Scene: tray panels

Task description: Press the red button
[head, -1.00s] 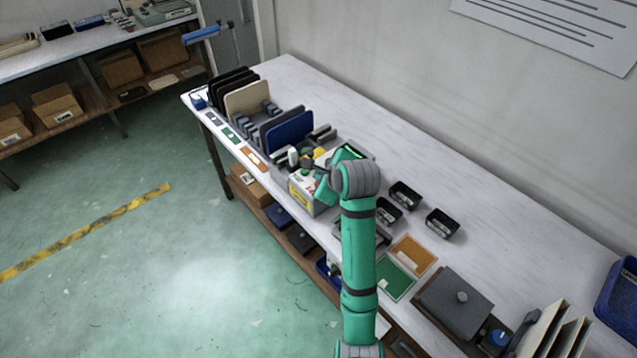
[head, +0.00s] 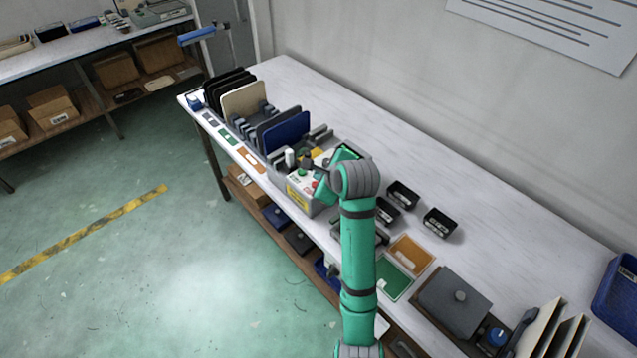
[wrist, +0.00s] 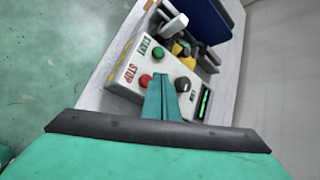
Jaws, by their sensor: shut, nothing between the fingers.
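The red button (wrist: 145,80) sits on a light grey control box (wrist: 124,82) beside the word STOP. It also shows in the head view (head: 315,183), close to my wrist. My gripper (wrist: 163,80) is shut and empty, with its fingertips over the box face between the red button and a dark knob (wrist: 183,84). In the picture the tips are just right of the red button. I cannot tell whether they touch the box. In the head view my wrist hides part of the box.
A green button (wrist: 158,53) marked START is near the red one. A lit green display (wrist: 204,104) and a white-handled lever (wrist: 174,24) are close by. Upright panels, including a blue one (head: 288,133), stand left of the box. Black bins (head: 440,222) lie to the right.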

